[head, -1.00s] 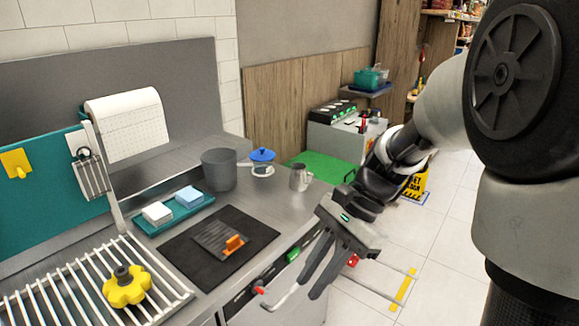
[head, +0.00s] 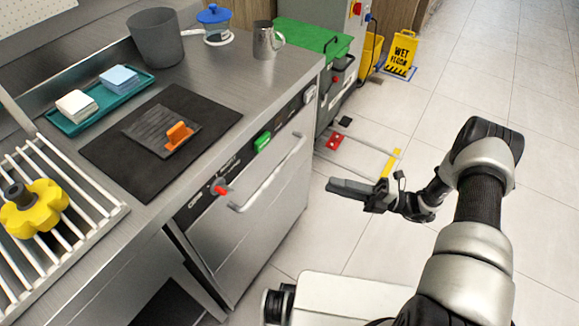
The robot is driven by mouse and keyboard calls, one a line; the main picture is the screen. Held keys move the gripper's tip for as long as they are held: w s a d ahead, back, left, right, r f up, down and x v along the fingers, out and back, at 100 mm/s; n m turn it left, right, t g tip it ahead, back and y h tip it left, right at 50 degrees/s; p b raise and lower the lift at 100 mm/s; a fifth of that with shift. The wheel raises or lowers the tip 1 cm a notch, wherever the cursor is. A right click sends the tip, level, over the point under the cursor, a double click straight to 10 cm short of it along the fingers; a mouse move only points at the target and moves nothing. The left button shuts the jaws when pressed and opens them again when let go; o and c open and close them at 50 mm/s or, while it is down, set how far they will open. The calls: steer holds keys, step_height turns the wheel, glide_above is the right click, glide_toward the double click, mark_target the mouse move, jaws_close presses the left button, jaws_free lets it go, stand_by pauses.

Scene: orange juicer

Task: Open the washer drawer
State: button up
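The washer (head: 245,225) is a stainless steel front under the counter, left of centre in the head view. It looks closed. Its bar handle (head: 268,178) runs along the top of the front. Above the handle is a control strip with a red knob (head: 220,190) and a green switch (head: 262,142). My gripper (head: 330,187) is to the right of the handle, over the floor, with its dark fingers pointing left towards the washer. It is clear of the handle and holds nothing visible. The fingers overlap in this view, so their gap is hidden.
The counter above holds a black mat (head: 105,155) with a scraper (head: 178,137), a teal tray (head: 65,122), a grey pot (head: 156,38) and a metal jug (head: 265,42). A green-topped machine (head: 318,38) stands beyond the washer.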

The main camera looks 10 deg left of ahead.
mark_target(277, 169)
steer(key=a+r, duration=0.1)
steer(key=a, duration=0.4)
steer(key=a+r, duration=0.1)
steer(key=a, duration=0.5)
steer(key=a+r, duration=0.1)
steer(key=a, duration=0.5)
steer(key=shift+s+r, duration=0.1)
steer(key=shift+s, duration=0.05)
jaws_close()
